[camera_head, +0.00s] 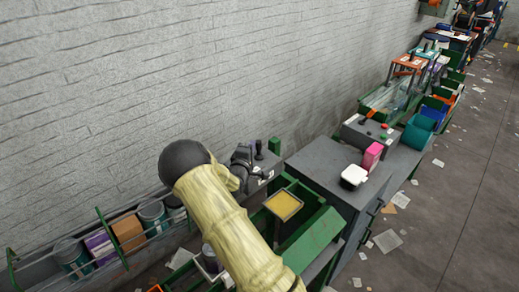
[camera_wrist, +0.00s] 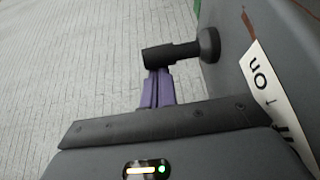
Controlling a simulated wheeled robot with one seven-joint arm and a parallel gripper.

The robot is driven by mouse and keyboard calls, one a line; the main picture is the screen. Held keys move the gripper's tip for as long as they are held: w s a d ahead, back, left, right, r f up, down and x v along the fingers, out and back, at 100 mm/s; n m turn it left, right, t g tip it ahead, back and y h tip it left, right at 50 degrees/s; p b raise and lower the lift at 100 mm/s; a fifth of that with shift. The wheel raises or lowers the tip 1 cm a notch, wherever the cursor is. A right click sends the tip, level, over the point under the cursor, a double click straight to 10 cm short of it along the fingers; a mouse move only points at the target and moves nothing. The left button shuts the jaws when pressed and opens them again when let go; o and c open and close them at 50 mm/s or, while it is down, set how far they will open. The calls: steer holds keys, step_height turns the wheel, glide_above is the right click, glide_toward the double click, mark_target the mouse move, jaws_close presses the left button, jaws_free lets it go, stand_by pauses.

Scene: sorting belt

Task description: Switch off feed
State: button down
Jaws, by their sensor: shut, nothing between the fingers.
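The feed switch shows in the wrist view as a black lever (camera_wrist: 175,53) sticking out from a round base on a grey box (camera_wrist: 235,50). A white label (camera_wrist: 262,85) on the box reads "on" with an arrow; the other word is cut off. My gripper (camera_wrist: 157,77) has purple fingers shut together, with nothing between them. The fingertips are right at the lever's free end; whether they touch it I cannot tell. In the head view, my gripper (camera_head: 243,157) is dark and beside the grey box (camera_head: 263,172) with the upright black lever (camera_head: 258,149).
A green-framed stand with a yellow-topped tray (camera_head: 284,205) is just right of my arm. A grey cabinet (camera_head: 335,180) carries a pink box (camera_head: 372,156) and a white container (camera_head: 354,176). A rack with cans and a brown box (camera_head: 128,232) runs along the brick wall at left.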

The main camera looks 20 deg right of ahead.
mark_target(258, 148)
steer(key=shift+s+d+b, duration=0.25)
steer(key=shift+s+b, duration=0.1)
steer(key=shift+s, duration=0.25)
steer(key=shift+s+d+b, duration=0.2)
steer(key=shift+s+b, duration=0.15)
steer(key=shift+s, duration=0.25)
steer(key=shift+s+f, duration=0.1)
steer(key=shift+s+a+f, duration=0.15)
steer(key=shift+s+a, duration=0.2)
steer(key=shift+s, duration=0.1)
steer(key=b+v, duration=0.3)
steer(key=v, duration=1.3)
steer(key=shift+r, duration=0.2)
